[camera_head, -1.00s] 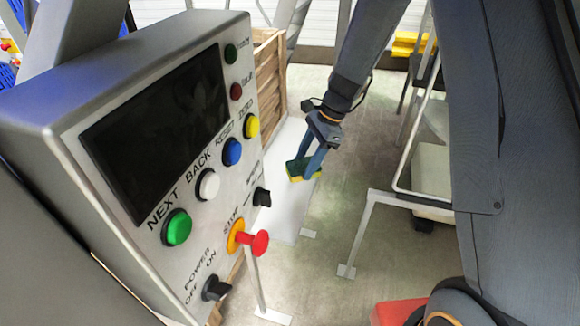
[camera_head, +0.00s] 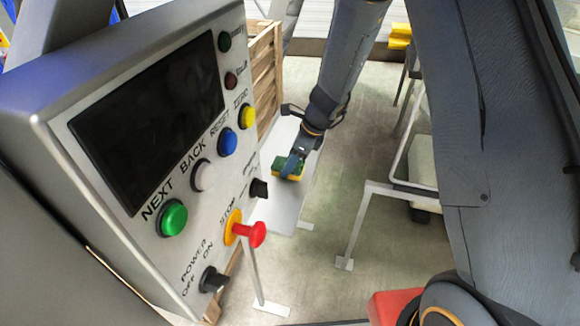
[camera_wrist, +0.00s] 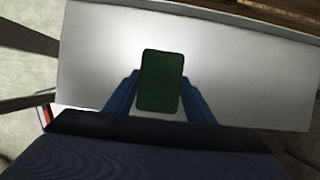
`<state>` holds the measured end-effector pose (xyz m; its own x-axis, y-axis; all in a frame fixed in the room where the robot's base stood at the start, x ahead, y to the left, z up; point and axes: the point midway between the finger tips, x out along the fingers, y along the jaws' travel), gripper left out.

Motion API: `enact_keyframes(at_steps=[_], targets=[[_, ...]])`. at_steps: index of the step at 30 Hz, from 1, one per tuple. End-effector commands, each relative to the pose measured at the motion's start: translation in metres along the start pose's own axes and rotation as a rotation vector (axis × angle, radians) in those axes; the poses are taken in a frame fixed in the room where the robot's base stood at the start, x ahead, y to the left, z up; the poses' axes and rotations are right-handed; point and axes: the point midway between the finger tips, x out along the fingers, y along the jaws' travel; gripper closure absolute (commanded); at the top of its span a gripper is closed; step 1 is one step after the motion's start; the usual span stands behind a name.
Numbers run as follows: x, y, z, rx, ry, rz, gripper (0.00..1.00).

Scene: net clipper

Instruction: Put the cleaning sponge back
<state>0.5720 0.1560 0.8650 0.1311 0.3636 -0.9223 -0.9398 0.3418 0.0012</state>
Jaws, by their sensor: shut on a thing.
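The sponge (camera_head: 287,168), green on top and yellow below, is held between the blue fingers of my gripper (camera_head: 291,163). In the wrist view the sponge (camera_wrist: 161,80) shows its dark green face, with a finger of my gripper (camera_wrist: 161,98) on each side. It is over a white flat surface (camera_head: 283,212), which fills much of the wrist view (camera_wrist: 235,65). Whether the sponge touches this surface or hangs just above it, I cannot tell.
A control panel (camera_head: 170,140) with a screen, coloured buttons and a red stop knob (camera_head: 257,234) stands large at the left. A wooden crate (camera_head: 263,70) is behind it. A white metal frame (camera_head: 372,195) stands right of the surface, with open floor (camera_head: 335,150) between.

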Motion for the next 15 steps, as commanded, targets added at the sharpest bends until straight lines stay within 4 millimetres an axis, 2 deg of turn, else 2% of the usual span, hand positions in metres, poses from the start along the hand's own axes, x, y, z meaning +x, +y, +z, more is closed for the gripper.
enact_keyframes(at_steps=[5, 15], targets=[[0.018, 0.000, -0.008, 0.000, 0.000, 0.000, 0.74], [0.021, -0.001, -0.009, -0.001, 0.000, -0.001, 0.74]])
